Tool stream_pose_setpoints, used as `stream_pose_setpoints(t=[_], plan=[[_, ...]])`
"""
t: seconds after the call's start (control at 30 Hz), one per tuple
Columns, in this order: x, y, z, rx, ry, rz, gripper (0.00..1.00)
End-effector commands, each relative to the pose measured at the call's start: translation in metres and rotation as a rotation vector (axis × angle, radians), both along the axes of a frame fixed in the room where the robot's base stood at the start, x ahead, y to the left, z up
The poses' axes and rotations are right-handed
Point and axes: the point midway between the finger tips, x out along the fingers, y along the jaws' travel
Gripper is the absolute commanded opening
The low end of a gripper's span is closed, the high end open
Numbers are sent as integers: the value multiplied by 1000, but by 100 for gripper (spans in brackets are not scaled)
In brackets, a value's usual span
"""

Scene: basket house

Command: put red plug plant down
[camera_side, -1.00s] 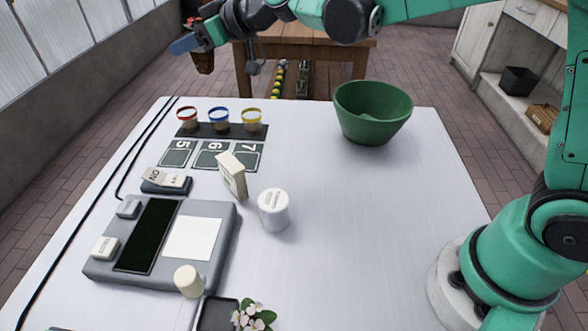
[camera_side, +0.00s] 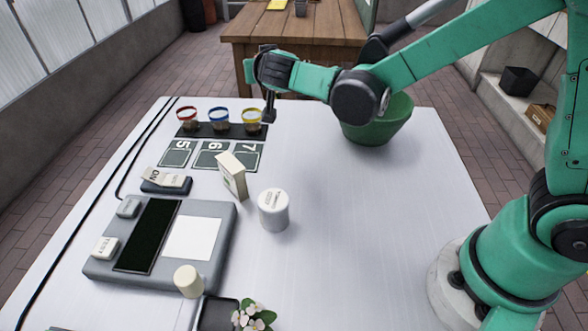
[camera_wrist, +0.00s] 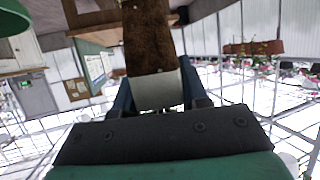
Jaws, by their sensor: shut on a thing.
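My gripper (camera_side: 268,112) is at the far side of the table, close to the yellow-rimmed cup; whether it touches the cup is unclear. In the wrist view my gripper (camera_wrist: 157,95) is shut on a brown soil plug (camera_wrist: 147,38) with a pale band at its near end. The plug cannot be made out in the side view, and no red shows on it. A red-rimmed cup (camera_side: 187,113), a blue-rimmed cup (camera_side: 219,115) and a yellow-rimmed cup (camera_side: 251,116) stand in a row on a dark strip, behind plates marked 5, 6 and 7.
A green bowl (camera_side: 375,130) stands right of my gripper, partly behind my arm. The table's right half (camera_side: 390,240) is clear.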

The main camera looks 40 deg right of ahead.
Motion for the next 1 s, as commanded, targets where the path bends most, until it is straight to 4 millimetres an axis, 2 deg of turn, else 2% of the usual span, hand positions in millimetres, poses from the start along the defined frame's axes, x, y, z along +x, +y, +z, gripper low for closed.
stream_pose_setpoints(t=[0.1,0.2,0.33,0.47,0.57,0.63,1.0], plan=[[-5,-27,19,0,-1,-285,0],[-10,-46,39,2,-2,-482,0],[-16,-57,58,3,-2,-622,0],[-19,-61,65,4,-1,-682,0],[-19,-62,54,4,-1,-695,0],[-20,-62,39,4,-1,-695,0],[-19,-62,-66,5,0,-692,0]])
